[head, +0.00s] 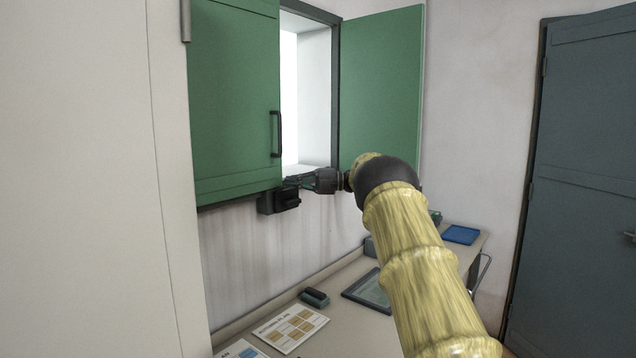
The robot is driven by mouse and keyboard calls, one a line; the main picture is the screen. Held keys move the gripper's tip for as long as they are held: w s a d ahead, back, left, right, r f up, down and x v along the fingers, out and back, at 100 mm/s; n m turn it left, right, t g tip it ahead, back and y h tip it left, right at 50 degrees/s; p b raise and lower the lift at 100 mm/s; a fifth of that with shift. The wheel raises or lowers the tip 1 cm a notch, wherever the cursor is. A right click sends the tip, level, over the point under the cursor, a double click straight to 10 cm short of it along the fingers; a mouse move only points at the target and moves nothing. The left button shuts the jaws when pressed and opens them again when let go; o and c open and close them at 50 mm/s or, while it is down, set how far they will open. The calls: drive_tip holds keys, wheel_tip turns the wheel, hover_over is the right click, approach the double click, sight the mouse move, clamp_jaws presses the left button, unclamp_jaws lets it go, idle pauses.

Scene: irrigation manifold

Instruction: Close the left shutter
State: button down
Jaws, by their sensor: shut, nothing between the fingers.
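The left shutter (232,110) is a green panel with a dark vertical bar handle (276,134) near its right edge. It covers the left part of the window opening, and a bright gap (305,95) shows to its right. I cannot tell whether it lies fully flush. The right shutter (382,85) is green and swung open to the right. My gripper (288,183) is shut and empty. It is at the lower right corner of the left shutter, below the handle; I cannot tell whether it touches the panel.
A dark box (278,201) is on the wall below the window. The counter (345,335) below bears a printed sheet (291,328), a dark green block (314,297), a tablet (368,290) and a blue tray (460,234). A grey door (585,170) stands at right.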

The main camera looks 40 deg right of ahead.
drive_tip(key=d+p, duration=0.2)
drive_tip(key=d, duration=0.7)
drive_tip(key=shift+d+f, duration=0.15)
drive_tip(key=shift+f, duration=0.05)
drive_tip(key=shift+s+d, duration=0.1)
idle(0.6)
